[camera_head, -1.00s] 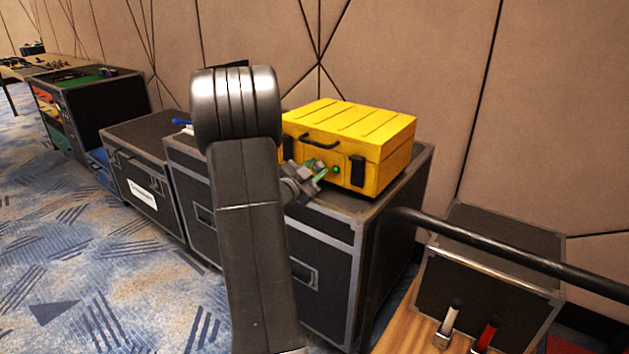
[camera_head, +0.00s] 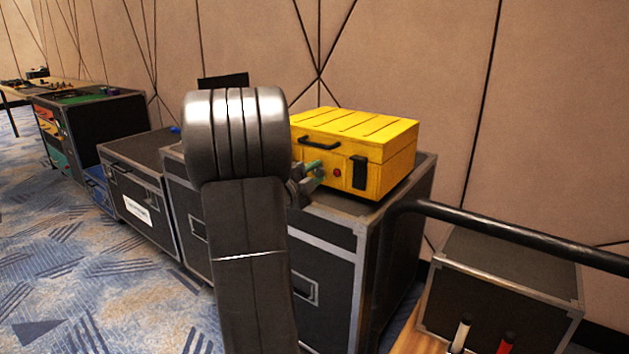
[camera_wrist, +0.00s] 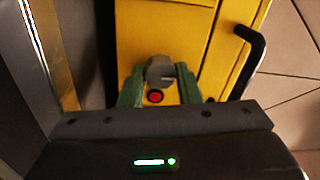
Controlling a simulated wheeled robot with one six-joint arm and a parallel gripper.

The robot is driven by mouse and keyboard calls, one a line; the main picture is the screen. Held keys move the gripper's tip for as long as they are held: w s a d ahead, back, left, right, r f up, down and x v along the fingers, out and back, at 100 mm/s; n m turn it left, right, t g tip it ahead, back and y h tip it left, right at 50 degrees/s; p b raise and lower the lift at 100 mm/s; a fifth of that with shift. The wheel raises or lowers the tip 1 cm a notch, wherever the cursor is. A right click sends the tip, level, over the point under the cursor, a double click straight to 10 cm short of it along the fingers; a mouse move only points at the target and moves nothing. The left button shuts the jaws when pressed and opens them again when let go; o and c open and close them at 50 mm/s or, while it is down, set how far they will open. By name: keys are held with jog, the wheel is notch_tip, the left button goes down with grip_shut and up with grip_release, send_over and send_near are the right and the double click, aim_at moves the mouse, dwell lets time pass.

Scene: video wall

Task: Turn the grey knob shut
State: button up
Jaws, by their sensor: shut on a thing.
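The yellow case (camera_head: 385,145) stands on a black flight case with metal edges. The round grey knob (camera_wrist: 160,71) is on the yellow case's front, in the wrist view. My gripper (camera_wrist: 159,75) has a green finger on each side of the knob and is shut on it. A small red light (camera_wrist: 155,97) shows beside the knob; the red light is also in the head view (camera_head: 337,173). In the head view my gripper (camera_head: 314,167) is at the case's front, partly hidden by my arm, and the knob cannot be made out.
The black flight case (camera_head: 330,240) bears the yellow case. A black handle (camera_wrist: 250,45) sticks out from the yellow case. A dark box (camera_head: 505,275) with a white and a red handle is at the lower right. Carpet (camera_head: 90,270) lies open at the left.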

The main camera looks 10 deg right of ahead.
jog(key=shift+m, duration=0.4)
jog(key=o, duration=1)
jog(key=shift+c, duration=0.2)
jog(key=p+v, duration=0.2)
jog(key=v, duration=1.2)
jog(key=shift+p, duration=0.3)
jog(key=shift+w+d, duration=0.1)
jog(key=shift+w, duration=0.05)
jog(key=b+x, duration=0.3)
jog(key=x, duration=1)
jog(key=shift+w+d, duration=0.25)
jog(key=shift+s+a, duration=0.1)
